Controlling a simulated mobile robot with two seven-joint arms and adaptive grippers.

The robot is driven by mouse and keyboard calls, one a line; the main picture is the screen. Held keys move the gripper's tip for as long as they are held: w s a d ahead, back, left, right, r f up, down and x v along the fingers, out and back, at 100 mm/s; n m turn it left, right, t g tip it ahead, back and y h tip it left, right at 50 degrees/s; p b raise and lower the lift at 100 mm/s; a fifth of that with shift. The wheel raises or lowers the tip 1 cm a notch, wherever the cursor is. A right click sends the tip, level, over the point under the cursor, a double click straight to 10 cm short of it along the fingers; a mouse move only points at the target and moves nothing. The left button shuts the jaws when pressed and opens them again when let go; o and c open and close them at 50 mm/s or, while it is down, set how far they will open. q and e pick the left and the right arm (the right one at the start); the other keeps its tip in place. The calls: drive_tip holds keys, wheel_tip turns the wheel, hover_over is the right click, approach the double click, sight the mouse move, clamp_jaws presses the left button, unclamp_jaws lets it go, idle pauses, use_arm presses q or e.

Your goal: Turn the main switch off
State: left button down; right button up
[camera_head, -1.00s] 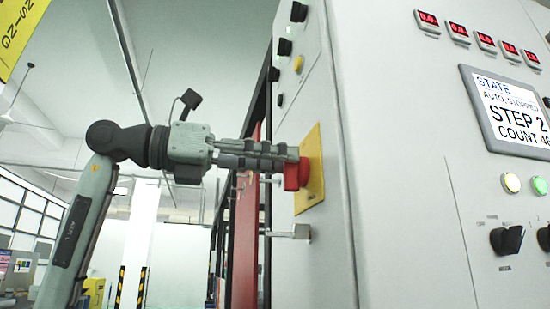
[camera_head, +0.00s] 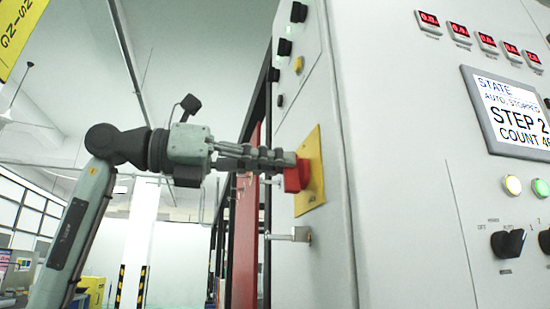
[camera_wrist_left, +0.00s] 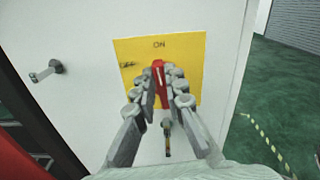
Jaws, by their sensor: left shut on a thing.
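The main switch is a red handle (camera_head: 297,178) on a yellow plate (camera_head: 314,148) on the side of the grey cabinet. In the left wrist view the red handle (camera_wrist_left: 159,76) stands about upright, its upper end toward the word ON on the yellow plate (camera_wrist_left: 188,50). A smaller marking at the plate's left is too blurred to read surely. My left gripper (camera_head: 284,161) reaches in from the left and is shut on the handle, with a finger on either side of it in the wrist view. My right gripper is not in view.
A metal latch (camera_head: 298,234) sticks out below the plate. The cabinet front has a screen (camera_head: 507,108) reading AUTO, STOPPED. Free room lies left of the cabinet, around my arm.

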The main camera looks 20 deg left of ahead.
use_arm(q)
drive_tip(key=shift+w+a+f+n+p, duration=0.15)
drive_tip(key=shift+n+p, duration=0.5)
drive_tip(key=shift+n, duration=1.1)
drive_tip(key=shift+w+a+f+n+p, duration=0.15)
drive_tip(key=shift+n+p, duration=0.5)
drive_tip(key=shift+n, duration=1.15)
drive_tip(key=shift+w+a+f+n+p, duration=0.15)
drive_tip(key=shift+n+p, duration=0.5)
drive_tip(key=shift+n, duration=1.1)
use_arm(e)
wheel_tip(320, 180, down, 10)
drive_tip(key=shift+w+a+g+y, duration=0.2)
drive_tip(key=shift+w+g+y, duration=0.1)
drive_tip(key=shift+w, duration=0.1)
use_arm(q)
drive_tip(key=shift+d, duration=0.1)
drive_tip(key=c, duration=1.6)
unclamp_jaws()
drive_tip(key=v, duration=1.2)
